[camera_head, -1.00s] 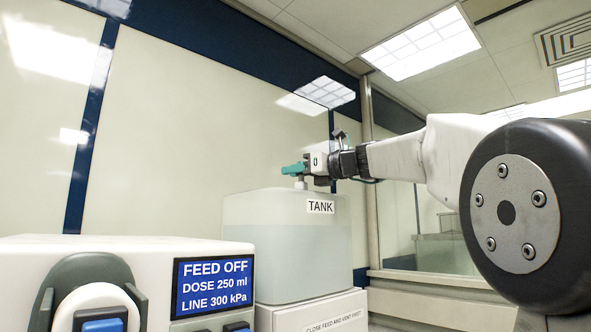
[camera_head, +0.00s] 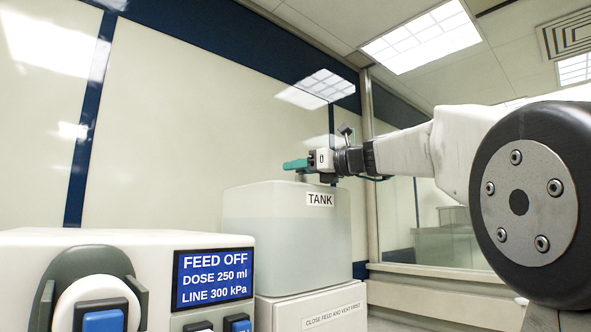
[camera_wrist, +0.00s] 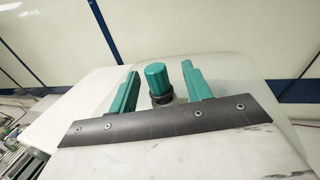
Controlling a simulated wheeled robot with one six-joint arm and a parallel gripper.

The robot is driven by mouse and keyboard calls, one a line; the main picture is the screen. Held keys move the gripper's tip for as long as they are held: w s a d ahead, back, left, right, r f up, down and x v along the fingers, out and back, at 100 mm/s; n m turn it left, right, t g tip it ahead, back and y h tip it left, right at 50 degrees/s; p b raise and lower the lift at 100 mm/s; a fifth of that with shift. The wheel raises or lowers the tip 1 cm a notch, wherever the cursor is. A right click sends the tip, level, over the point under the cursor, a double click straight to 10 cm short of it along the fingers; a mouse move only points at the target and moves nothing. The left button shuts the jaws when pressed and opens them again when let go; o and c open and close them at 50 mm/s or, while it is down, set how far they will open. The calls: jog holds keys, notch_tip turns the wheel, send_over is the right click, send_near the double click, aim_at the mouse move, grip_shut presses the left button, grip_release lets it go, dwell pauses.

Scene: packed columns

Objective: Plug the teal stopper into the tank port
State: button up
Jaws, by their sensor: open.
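The teal stopper (camera_wrist: 158,77) stands upright in the wrist view, with a dark ring at its base. The ring appears to sit at the port (camera_wrist: 162,99) on top of the pale tank; how deep the stopper sits I cannot tell. My gripper (camera_wrist: 158,82) is open, with one teal finger on each side of the stopper and a visible gap on both sides. In the head view, my gripper (camera_head: 296,165) is just above the top of the tank (camera_head: 285,235). There the fingers hide the stopper.
A white feed unit (camera_head: 120,245) with a blue screen (camera_head: 214,278) reading "FEED OFF, DOSE 250 ml, LINE 300 kPa" stands at the front left. The tank rests on a white labelled base (camera_head: 318,312).

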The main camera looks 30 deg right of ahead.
jog(key=v, duration=0.6)
jog(key=shift+s+d, duration=0.1)
jog(key=shift+s, duration=0.05)
dwell(0.3)
